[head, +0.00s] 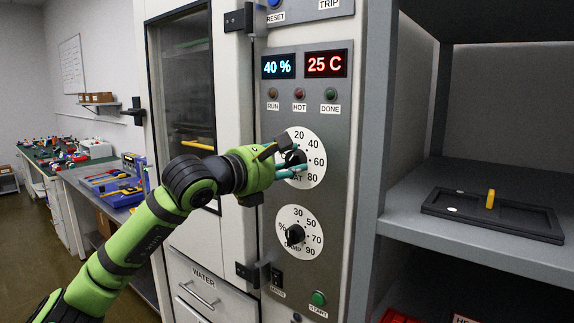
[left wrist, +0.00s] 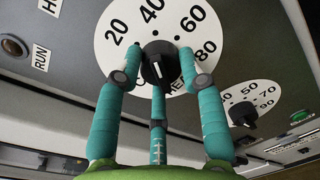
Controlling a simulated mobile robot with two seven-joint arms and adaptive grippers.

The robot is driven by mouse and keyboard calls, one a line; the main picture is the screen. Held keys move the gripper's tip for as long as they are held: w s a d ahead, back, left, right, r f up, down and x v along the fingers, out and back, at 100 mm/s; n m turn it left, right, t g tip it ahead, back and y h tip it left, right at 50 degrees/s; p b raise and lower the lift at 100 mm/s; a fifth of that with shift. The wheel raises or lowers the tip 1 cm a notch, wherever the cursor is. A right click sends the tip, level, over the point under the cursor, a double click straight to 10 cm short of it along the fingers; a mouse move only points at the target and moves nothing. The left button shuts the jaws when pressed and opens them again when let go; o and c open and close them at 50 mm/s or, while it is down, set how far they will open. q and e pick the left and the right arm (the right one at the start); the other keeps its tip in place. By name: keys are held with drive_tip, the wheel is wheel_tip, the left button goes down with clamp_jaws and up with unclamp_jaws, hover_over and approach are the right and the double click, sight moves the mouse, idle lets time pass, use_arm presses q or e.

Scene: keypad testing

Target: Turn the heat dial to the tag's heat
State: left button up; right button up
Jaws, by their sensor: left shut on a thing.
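The heat dial is a white disc (head: 317,172) with numbers from 20 to 80 on the grey panel; its black knob (head: 295,158) is partly covered by my gripper. In the left wrist view the black knob (left wrist: 157,62) sits between my teal fingers, with a white line on its lower part. My left gripper (head: 290,160), also in the left wrist view (left wrist: 160,63), is shut on this knob. The red display (head: 325,64) reads 25 C. I cannot make out a tag with a heat value. My right gripper is not in view.
A second dial (head: 310,228), numbered 30 to 90, sits just below. A blue display (head: 278,66) reads 40 %. Lamps RUN, HOT and DONE lie above the heat dial, and a green START button (head: 319,298) is low. A shelf (head: 400,222) stands at right with a dark tray (head: 455,208).

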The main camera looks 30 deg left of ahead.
use_arm(q)
drive_tip(key=shift+r+m, duration=0.2)
drive_tip(key=shift+m, duration=0.4)
drive_tip(key=o, duration=1.1)
drive_tip(key=shift+o, duration=0.2)
drive_tip(key=shift+d, duration=0.1)
drive_tip(key=shift+f, duration=0.1)
